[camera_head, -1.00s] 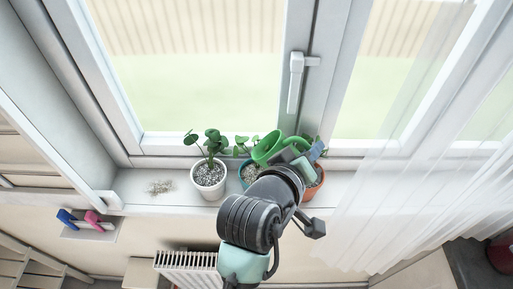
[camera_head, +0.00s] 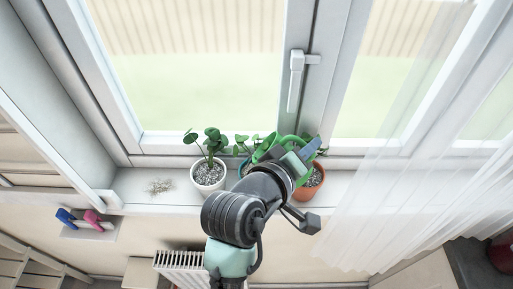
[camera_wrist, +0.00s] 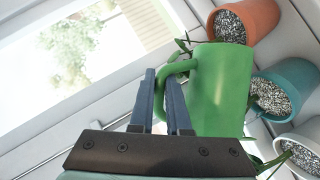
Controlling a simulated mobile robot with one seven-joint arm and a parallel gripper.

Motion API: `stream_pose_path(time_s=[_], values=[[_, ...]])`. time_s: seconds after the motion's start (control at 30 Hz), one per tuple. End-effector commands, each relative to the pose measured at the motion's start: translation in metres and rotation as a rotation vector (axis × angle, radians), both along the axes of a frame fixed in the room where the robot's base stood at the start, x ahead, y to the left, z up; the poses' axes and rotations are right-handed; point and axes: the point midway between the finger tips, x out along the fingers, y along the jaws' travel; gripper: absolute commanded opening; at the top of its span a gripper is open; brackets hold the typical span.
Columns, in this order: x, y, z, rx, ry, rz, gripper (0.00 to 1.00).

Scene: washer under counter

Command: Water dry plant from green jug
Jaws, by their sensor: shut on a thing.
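My gripper (camera_wrist: 163,78) is shut on the handle of the green jug (camera_wrist: 222,95). The jug is held above the window sill, near the teal pot (camera_wrist: 290,80) and the terracotta pot (camera_wrist: 262,16). In the head view, my wrist hides much of the jug and most of the teal pot. A white pot (camera_head: 208,179) with a leafy green plant (camera_head: 212,146) stands to the left. The terracotta pot (camera_head: 314,188) stands to the right. All three hold grey, grainy soil. I cannot tell which plant is dry, nor whether water leaves the jug.
The window (camera_head: 190,70) with its handle (camera_head: 296,80) rises close behind the pots. A sheer curtain (camera_head: 400,180) hangs at the right. Dry crumbs (camera_head: 160,187) lie on the left of the sill. A radiator (camera_head: 182,260) is below.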

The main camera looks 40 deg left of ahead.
Motion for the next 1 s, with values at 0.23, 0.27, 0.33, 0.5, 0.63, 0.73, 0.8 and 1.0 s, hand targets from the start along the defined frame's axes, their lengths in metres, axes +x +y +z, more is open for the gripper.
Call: stream_pose_path(time_s=[0.23, 0.27, 0.33, 0.5, 0.63, 0.73, 0.8, 1.0], values=[[-0.001, -0.006, 0.001, -0.005, -0.004, -0.002, 0.00], [-0.001, -0.005, 0.001, -0.007, -0.004, -0.001, 0.00], [-0.002, -0.008, 0.001, -0.009, -0.004, -0.001, 0.00], [-0.002, -0.011, 0.001, -0.017, -0.006, -0.001, 0.00], [-0.002, -0.014, 0.001, -0.021, -0.007, -0.001, 0.00], [-0.001, -0.016, 0.001, -0.025, -0.008, -0.001, 0.00], [-0.001, -0.016, 0.001, -0.028, -0.009, 0.000, 0.00], [0.000, -0.019, 0.001, -0.036, -0.009, 0.000, 0.00]])
